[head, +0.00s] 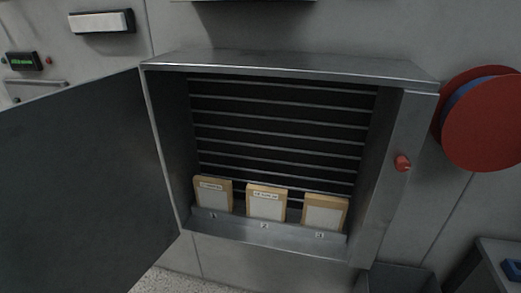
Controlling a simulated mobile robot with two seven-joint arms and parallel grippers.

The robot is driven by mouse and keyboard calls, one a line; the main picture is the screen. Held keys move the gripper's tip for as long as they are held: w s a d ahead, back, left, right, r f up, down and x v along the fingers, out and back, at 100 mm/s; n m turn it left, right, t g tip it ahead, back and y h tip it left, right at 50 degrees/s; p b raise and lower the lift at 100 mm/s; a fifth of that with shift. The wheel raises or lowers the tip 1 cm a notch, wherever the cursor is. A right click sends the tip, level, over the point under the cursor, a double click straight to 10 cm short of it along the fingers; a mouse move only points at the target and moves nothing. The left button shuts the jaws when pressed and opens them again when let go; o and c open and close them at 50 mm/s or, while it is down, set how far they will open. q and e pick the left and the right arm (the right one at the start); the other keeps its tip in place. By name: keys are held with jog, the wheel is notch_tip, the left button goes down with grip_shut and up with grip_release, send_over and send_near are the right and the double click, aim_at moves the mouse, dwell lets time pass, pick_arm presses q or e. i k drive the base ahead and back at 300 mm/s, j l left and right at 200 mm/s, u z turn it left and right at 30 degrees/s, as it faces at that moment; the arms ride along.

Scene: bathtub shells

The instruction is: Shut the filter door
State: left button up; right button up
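The filter door (85,185) is a dark grey panel hinged on the left side of a metal filter cabinet (290,66). It stands wide open, swung out to the left and toward me. Inside the cabinet, three tan-framed filters stand side by side on the bottom ledge: a left one (214,194), a middle one (266,203) and a right one (324,214). Dark horizontal louvres fill the back behind them. A red knob (403,162) sits on the cabinet's right front face. Neither of my grippers shows in the head view.
A red reel (484,118) hangs on the wall right of the cabinet. A white-fronted fixture (101,21) and a small green display (22,60) are on the wall at upper left. A grey surface with a blue item (512,270) stands at lower right.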

aim_at(86, 207)
jog(key=k+j+u, duration=0.15)
jog(key=j+u, duration=0.15)
jog(key=j, duration=0.3)
jog(key=j+u, duration=0.35)
jog(key=j, duration=0.25)
jog(key=j+z, duration=0.25)
jog(key=j, duration=0.25)
jog(key=k+j+z, duration=0.2)
jog(key=j, duration=0.3)
jog(key=j+z, duration=1.3)
jog(key=j, duration=0.15)
jog(key=i+j+z, duration=0.1)
jog(key=j+z, duration=0.25)
jog(key=j, duration=0.6)
jog(key=k+j+z, duration=0.1)
jog(key=j+z, duration=0.3)
jog(key=k+j+z, duration=0.15)
jog(key=j+z, duration=0.3)
